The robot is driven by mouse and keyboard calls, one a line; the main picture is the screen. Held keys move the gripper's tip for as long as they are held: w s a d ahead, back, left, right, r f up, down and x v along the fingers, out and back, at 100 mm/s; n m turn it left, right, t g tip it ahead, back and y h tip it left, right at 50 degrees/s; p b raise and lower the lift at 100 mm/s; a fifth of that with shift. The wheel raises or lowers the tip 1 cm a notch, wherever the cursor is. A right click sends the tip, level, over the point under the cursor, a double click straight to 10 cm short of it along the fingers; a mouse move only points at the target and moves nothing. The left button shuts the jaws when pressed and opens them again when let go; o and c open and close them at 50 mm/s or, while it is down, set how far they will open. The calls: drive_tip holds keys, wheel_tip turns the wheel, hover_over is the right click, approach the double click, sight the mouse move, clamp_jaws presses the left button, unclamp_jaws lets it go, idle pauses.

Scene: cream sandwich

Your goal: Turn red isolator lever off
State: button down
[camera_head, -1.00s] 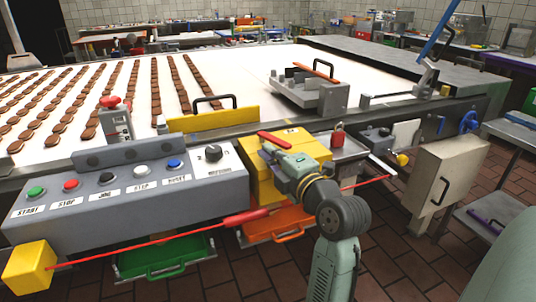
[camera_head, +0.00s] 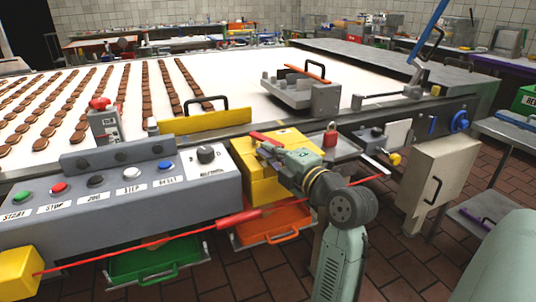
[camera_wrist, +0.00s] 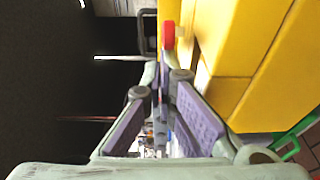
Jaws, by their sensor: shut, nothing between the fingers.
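The red isolator lever (camera_head: 266,139) lies across the upper front of the yellow box (camera_head: 262,182), which stands at the right end of the grey control panel. My gripper (camera_head: 268,152) is shut and empty, just in front of the box and close below the lever. My gripper hides part of the box front, and I cannot tell if it touches the lever. In the wrist view, the fingertips (camera_wrist: 160,82) point along the yellow box face (camera_wrist: 222,50). A red part (camera_wrist: 168,36) shows just beyond them; I cannot tell whether it is the lever.
The control panel (camera_head: 120,200) with several buttons is left of the box. A red padlock (camera_head: 330,137) is to its right. A red cord (camera_head: 130,253) runs below, past green (camera_head: 158,262) and orange (camera_head: 270,225) trays. A cream cabinet (camera_head: 435,185) stands right.

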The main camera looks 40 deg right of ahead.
drive_tip(key=shift+d+f+n+y+b, duration=0.1)
drive_tip(key=shift+d+n+y+b, duration=0.25)
drive_tip(key=shift+b, duration=0.2)
drive_tip(key=d+n+y+b, duration=0.1)
drive_tip(key=b, duration=0.1)
drive_tip(key=y+b, duration=0.2)
drive_tip(key=shift+s+d+f+n, duration=0.2)
drive_tip(key=shift+d+f+n, duration=0.05)
drive_tip(key=shift+d+n, duration=0.15)
drive_tip(key=d+b, duration=0.2)
drive_tip(key=b, duration=0.1)
drive_tip(key=shift+r, duration=0.15)
drive_tip(key=shift+w+d+r+b, duration=0.1)
drive_tip(key=shift+w+d+b, duration=0.1)
drive_tip(key=shift+d+b, duration=0.45)
drive_tip(key=shift+w+d+r+b, duration=0.1)
drive_tip(key=shift+w+d+b, duration=0.1)
drive_tip(key=shift+d+b, duration=0.35)
drive_tip(key=shift+d, duration=0.2)
drive_tip(key=shift+a+f, duration=0.1)
